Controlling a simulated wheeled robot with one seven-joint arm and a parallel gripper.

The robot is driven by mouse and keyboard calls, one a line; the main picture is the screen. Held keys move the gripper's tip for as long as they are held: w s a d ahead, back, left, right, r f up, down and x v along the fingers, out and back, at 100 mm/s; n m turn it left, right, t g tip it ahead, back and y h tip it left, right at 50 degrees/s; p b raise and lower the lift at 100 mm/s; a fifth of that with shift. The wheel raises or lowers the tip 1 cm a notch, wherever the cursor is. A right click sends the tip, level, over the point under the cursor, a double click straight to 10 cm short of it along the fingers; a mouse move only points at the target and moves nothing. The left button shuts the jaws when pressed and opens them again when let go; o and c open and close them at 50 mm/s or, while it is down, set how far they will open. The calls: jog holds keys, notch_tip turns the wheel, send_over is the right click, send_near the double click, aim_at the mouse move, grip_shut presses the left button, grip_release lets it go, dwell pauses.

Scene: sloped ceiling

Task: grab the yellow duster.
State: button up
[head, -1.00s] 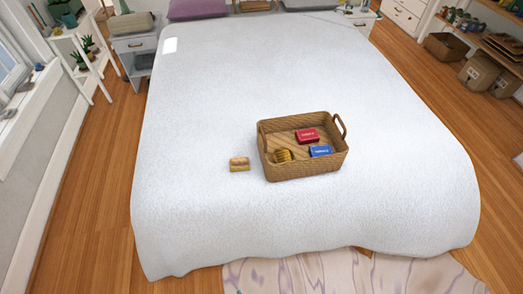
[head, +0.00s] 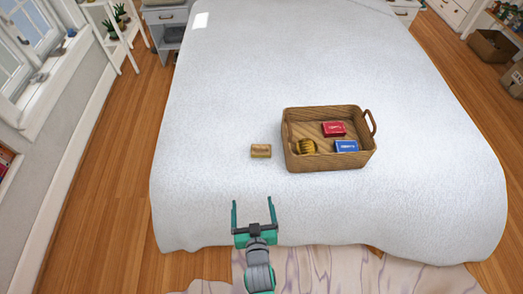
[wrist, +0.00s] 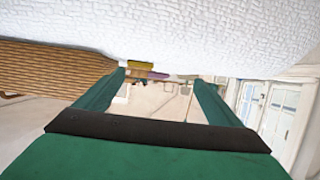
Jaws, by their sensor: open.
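A small yellow and tan block (head: 261,151), which looks like the yellow duster, lies on the white bed just left of the wicker basket. A round, ribbed yellow thing (head: 306,147) lies inside the basket; I cannot tell exactly what it is. My gripper (head: 253,203) is open and empty near the foot of the bed, short of the block. The wrist view appears upside down, with the bed at the top. There a yellow block (wrist: 140,65) shows ahead between the two green fingers.
The wicker basket (head: 330,166) also holds a red box (head: 334,129) and a blue box (head: 346,147). It shows at the left in the wrist view (wrist: 50,66). The bed (head: 210,130) is clear left of the block. A patterned rug (head: 340,272) lies at the bed's foot.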

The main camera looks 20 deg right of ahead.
jog(key=m+h, duration=0.2)
send_near(261, 151)
jog(key=shift+g, duration=0.4)
jog(key=x, duration=0.4)
jog(key=shift+w+d+f, duration=0.1)
jog(key=shift+w+d, duration=0.1)
jog(key=shift+w, duration=0.1)
jog(key=x, duration=0.5)
jog(key=shift+w, duration=0.4)
jog(key=shift+w+a, duration=0.1)
jog(key=c, duration=0.9)
jog(key=shift+c, duration=1.3)
